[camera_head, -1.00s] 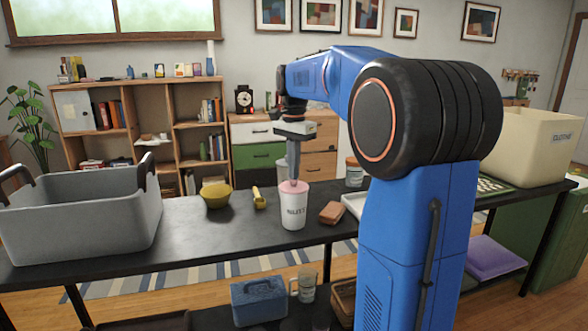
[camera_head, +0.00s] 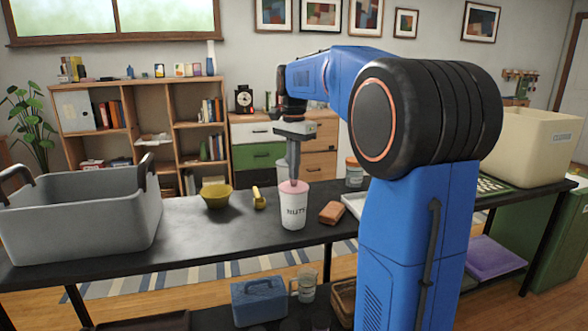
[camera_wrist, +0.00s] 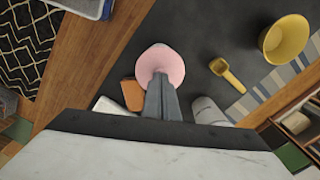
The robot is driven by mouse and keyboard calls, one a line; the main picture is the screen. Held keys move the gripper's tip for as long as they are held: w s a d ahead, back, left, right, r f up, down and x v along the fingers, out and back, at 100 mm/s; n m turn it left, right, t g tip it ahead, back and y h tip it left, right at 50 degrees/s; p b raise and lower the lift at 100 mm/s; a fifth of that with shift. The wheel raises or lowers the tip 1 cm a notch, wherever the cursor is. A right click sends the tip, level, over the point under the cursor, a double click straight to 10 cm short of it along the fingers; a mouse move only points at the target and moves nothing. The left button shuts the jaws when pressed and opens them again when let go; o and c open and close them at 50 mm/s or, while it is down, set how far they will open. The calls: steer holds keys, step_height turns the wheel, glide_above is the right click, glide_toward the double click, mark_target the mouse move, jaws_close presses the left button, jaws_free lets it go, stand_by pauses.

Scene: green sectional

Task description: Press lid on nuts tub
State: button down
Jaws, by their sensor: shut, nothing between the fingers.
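The white nuts tub (camera_head: 293,211) stands upright on the dark table, with "NUTS" printed on its side. A pink lid (camera_head: 293,187) sits on its top; I cannot tell whether it is fully seated. In the wrist view the lid (camera_wrist: 160,62) shows as a pink disc, partly covered by my fingers. My gripper (camera_head: 293,178) points straight down with its fingers shut and empty. The fingertips (camera_wrist: 160,77) are at the lid's top, touching it or very nearly so.
A brown block (camera_head: 332,212) lies just right of the tub. A yellow scoop (camera_head: 259,198) and a yellow bowl (camera_head: 216,195) are to the left. A grey bin (camera_head: 85,222) fills the table's left end. A jar (camera_head: 354,172) with an orange lid stands behind right.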

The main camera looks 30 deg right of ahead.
steer(key=shift+f, duration=0.35)
steer(key=shift+w+r, duration=0.1)
steer(key=shift+r, duration=3.45)
steer(key=s+a+f+n+t, duration=0.1)
steer(key=s+a+f+n, duration=0.4)
steer(key=s+f, duration=0.3)
steer(key=s+a+f+n+t, duration=0.2)
steer(key=s+a+f+n, duration=0.3)
steer(key=s+f, duration=0.3)
steer(key=s+a+f+n+t, duration=0.1)
steer(key=s+a+f+n, duration=0.4)
steer(key=s, duration=0.9)
step_height(320, 180, down, 3)
steer(key=shift+s+a+r+t, duration=0.1)
steer(key=shift+s+a+t, duration=0.05)
steer(key=shift+a+t, duration=0.2)
